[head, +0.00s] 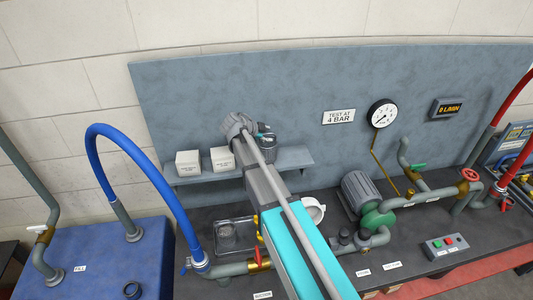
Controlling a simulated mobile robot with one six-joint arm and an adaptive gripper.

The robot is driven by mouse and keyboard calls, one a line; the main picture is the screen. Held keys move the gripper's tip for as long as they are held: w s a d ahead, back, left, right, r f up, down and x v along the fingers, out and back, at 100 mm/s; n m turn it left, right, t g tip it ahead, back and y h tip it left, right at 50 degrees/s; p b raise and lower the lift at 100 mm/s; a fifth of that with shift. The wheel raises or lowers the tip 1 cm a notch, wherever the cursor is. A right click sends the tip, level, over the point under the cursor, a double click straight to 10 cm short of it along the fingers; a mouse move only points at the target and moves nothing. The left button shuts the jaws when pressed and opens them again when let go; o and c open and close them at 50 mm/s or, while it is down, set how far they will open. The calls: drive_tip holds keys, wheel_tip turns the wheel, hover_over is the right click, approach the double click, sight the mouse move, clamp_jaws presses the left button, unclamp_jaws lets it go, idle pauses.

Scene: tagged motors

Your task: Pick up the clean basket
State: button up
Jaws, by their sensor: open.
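My arm reaches up from the bottom to the wall shelf, and my gripper (265,130) is at its far end, small and partly hidden by the wrist. A dark grey, round basket-like thing (268,147) shows at the shelf just below the gripper, partly hidden by my arm. It is probably the clean basket, and I cannot tell whether the fingers touch it. My gripper is open. Another grey mesh-like basket (226,231) sits in the clear tray (246,222) on the bench, left of my arm.
Two white labelled boxes (188,163) (222,159) stand on the shelf (294,158) left of the gripper. A blue hose (136,150) arches at the left. A white round bowl-like thing (313,209), a motor pump (362,194), and pipes with valves crowd the bench.

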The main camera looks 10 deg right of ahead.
drive_tip(key=shift+w+d+f, duration=0.15)
drive_tip(key=shift+d+f, duration=0.05)
drive_tip(key=shift+d, duration=0.05)
idle(0.4)
clamp_jaws()
